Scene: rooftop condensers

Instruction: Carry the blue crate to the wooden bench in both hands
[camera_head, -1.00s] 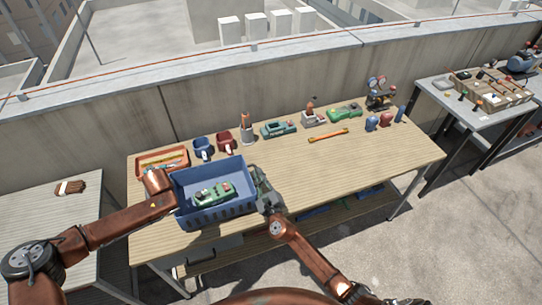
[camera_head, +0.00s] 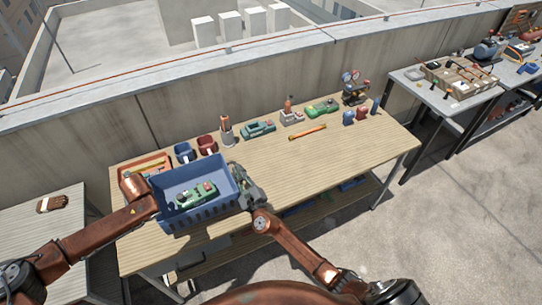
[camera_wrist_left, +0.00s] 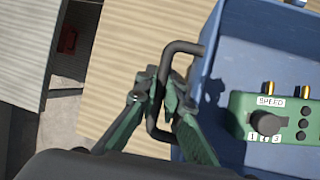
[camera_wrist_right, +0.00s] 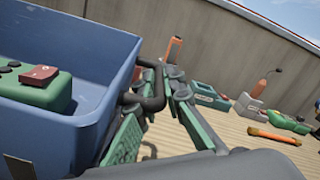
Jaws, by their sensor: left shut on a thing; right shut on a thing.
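The blue crate (camera_head: 213,211) is over the front left part of the wooden bench (camera_head: 320,165), roughly level. I cannot tell whether its base touches the bench top. A green device (camera_head: 197,194) with a dark knob and a "SPEED" label lies inside it. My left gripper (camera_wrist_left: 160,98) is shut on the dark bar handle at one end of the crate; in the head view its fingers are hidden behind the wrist. My right gripper (camera_head: 248,190) is shut on the opposite handle, which also shows in the right wrist view (camera_wrist_right: 150,92).
Behind the crate on the bench are an orange tray (camera_head: 157,160), a blue mug (camera_head: 184,152) and a red mug (camera_head: 207,145). Several tools stand along the back edge. The bench's middle and front right are clear. A side table (camera_head: 45,235) stands at left.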

